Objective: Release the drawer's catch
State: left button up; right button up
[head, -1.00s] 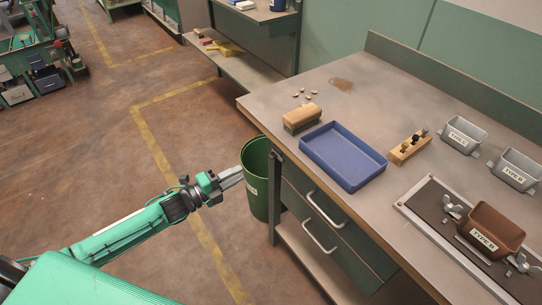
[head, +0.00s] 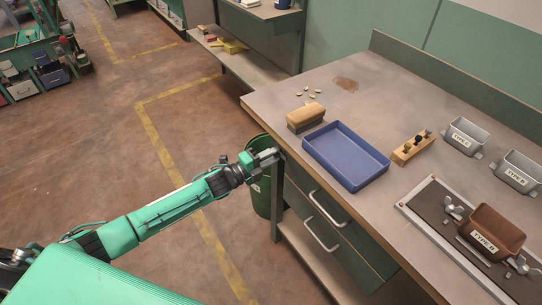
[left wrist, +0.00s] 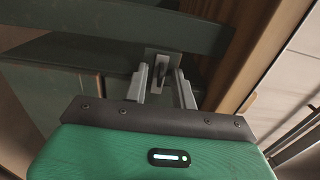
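The bench has two dark green drawers with pale bar handles, an upper drawer (head: 311,197) and a lower one (head: 336,245); both look closed. My left gripper (head: 272,155) is at the bench's left front corner, just under the worktop edge. In the left wrist view its two fingers (left wrist: 161,82) are apart. In the head view the catch is hidden. My right gripper is not in view.
A green bin (head: 261,192) stands beside the bench, partly behind my left gripper. On the worktop are a blue tray (head: 345,157), a wood-backed brush (head: 306,117), a wooden block with knobs (head: 412,148) and a brown hopper (head: 492,232).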

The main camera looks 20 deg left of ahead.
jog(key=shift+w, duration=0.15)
pick_arm(q)
jog(key=c, duration=0.6)
grip_shut()
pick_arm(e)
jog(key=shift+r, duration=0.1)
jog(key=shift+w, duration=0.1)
pick_arm(q)
jog(key=shift+f+n+p, duration=0.1)
jog(key=shift+n+p, duration=2.1)
jog(key=shift+n, duration=6.7)
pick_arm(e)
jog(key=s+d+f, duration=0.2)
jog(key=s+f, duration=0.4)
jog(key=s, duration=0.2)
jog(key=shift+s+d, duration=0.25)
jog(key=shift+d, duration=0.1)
pick_arm(q)
jog(key=o, duration=0.6)
grip_release()
